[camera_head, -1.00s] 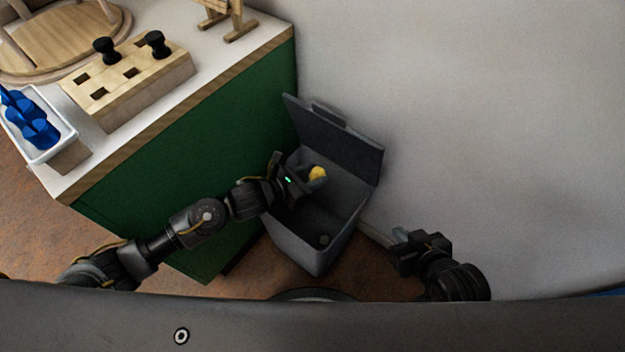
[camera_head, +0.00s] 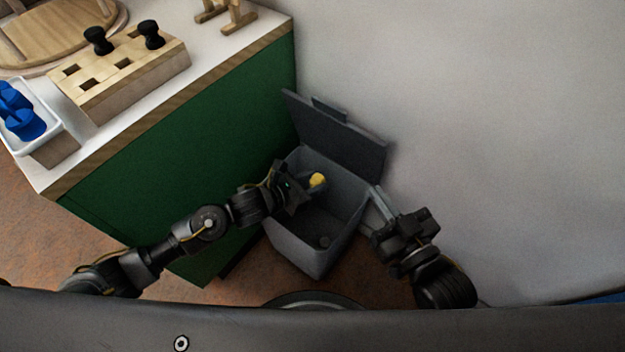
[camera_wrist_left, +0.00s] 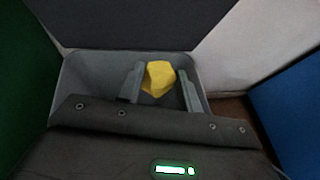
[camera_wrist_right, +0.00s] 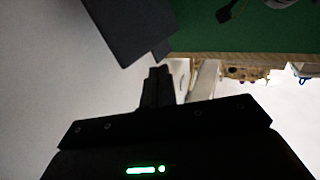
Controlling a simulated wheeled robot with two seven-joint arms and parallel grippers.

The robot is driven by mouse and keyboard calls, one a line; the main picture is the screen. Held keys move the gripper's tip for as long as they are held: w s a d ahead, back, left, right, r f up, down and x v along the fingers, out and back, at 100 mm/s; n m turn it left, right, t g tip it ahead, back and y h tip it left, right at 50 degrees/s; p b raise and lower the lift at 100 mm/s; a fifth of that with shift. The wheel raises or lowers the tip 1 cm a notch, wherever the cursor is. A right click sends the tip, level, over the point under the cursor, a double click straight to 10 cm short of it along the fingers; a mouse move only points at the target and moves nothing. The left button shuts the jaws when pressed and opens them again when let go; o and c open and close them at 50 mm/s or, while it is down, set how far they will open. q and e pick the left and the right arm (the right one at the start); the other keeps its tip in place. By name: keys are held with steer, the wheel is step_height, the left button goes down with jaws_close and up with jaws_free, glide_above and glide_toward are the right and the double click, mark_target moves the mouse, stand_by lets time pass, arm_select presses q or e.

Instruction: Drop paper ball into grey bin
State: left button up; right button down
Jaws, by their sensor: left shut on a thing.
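The yellow paper ball (camera_head: 317,180) is between the fingers of my left gripper (camera_head: 310,186), which is shut on it. The left wrist view shows the ball (camera_wrist_left: 158,78) between the two grey fingertips. The grey bin (camera_head: 300,247) stands on the floor with its lid (camera_head: 335,138) open against the wall. My left gripper holds the ball over the bin's opening. My right gripper (camera_head: 378,205) is at the bin's right rim; whether it touches the rim I cannot tell. In the right wrist view its fingers (camera_wrist_right: 157,87) look together, with nothing visible between them.
A green cabinet (camera_head: 190,165) with a white top stands left of the bin. On it are a wooden block with holes (camera_head: 125,70) and a white tray (camera_head: 50,127) holding blue pieces. A pale wall (camera_head: 480,130) closes off the right side.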

arm_select(q)
steer(key=shift+f+b, duration=0.4)
steer(key=shift+f, duration=0.6)
arm_select(e)
steer(key=shift+s+a+r+n+t+y, duration=0.15)
steer(key=shift+s+a+r+t+y, duration=0.15)
steer(key=shift+r+t+y, duration=0.35)
steer(key=shift+s+a+r+n+t+y, duration=0.2)
steer(key=shift+a+r+y, duration=0.25)
steer(key=shift+r, duration=0.55)
steer(key=shift+s+a+r+n+t+y, duration=0.15)
steer(key=shift+s+a+r+t+y, duration=0.15)
steer(key=shift+r+t+y, duration=0.35)
steer(key=shift+r, duration=0.15)
arm_select(q)
steer(key=o, duration=1)
arm_select(e)
steer(key=shift+g, duration=0.3)
arm_select(q)
steer(key=p+v, duration=0.1)
steer(key=v, duration=1)
steer(key=shift+d, duration=0.1)
arm_select(e)
step_height(320, 180, down, 6)
steer(key=w+d+m+g+h, duration=0.1)
steer(key=d+g+h, duration=0.1)
steer(key=h, duration=0.2)
steer(key=shift+w+d+g, duration=0.3)
steer(key=shift+w+g, duration=0.05)
steer(key=shift+g, duration=0.05)
